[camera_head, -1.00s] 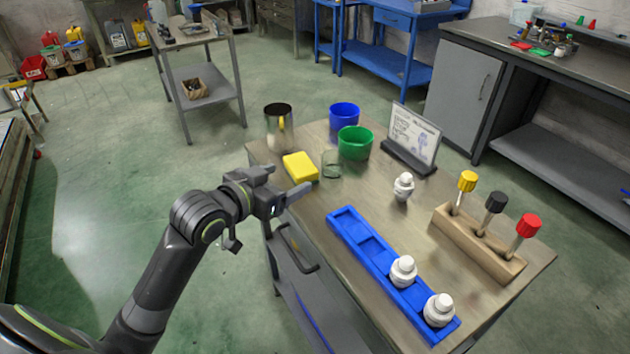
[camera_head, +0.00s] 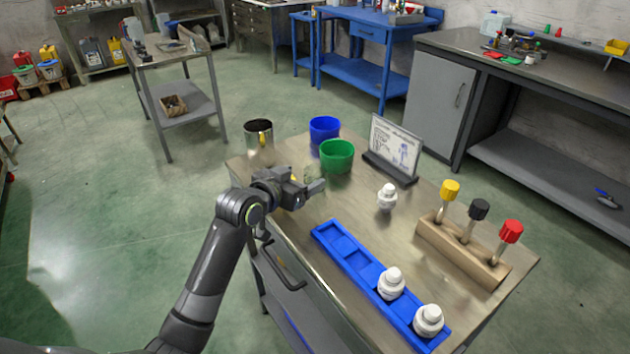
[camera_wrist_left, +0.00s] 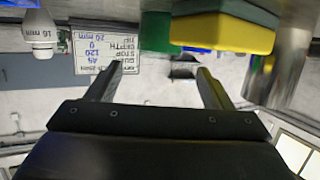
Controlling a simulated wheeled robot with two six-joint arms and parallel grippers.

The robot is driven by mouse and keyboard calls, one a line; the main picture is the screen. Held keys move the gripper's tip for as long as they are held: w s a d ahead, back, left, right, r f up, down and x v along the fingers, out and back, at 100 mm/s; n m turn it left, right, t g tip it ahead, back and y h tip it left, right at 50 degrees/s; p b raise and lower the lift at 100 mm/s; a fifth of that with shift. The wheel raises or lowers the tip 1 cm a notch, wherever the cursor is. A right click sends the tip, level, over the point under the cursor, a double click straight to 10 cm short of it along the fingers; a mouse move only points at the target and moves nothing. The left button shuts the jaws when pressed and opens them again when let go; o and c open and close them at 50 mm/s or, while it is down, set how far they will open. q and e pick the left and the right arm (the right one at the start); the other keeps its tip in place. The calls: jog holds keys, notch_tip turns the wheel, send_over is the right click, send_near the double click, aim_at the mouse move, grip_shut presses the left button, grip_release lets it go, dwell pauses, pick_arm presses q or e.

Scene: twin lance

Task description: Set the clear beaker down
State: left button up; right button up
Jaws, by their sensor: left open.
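The clear beaker (camera_head: 312,171) shows only faintly on the tabletop, in front of the green cup (camera_head: 337,155) and just past my left fingertips. My left gripper (camera_head: 314,189) is open over the table's left edge, with nothing visible between its fingers. In the left wrist view, which is upside down, both fingers (camera_wrist_left: 160,76) stand apart, and I cannot make out the beaker's outline there. The green cup (camera_wrist_left: 155,32) shows at the top of that view. My right gripper is not in view.
A yellow and green sponge (camera_wrist_left: 225,30) is close to the left gripper, mostly hidden in the head view. A dark metal mug (camera_head: 259,138), blue cup (camera_head: 324,129), sign (camera_head: 395,145), white bottle (camera_head: 387,197), blue tray (camera_head: 335,243) and wooden tool rack (camera_head: 463,252) stand around.

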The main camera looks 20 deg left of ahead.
aim_at(320, 168)
pick_arm(q)
jog(key=shift+x, duration=2.3)
jog(key=c, duration=1.1)
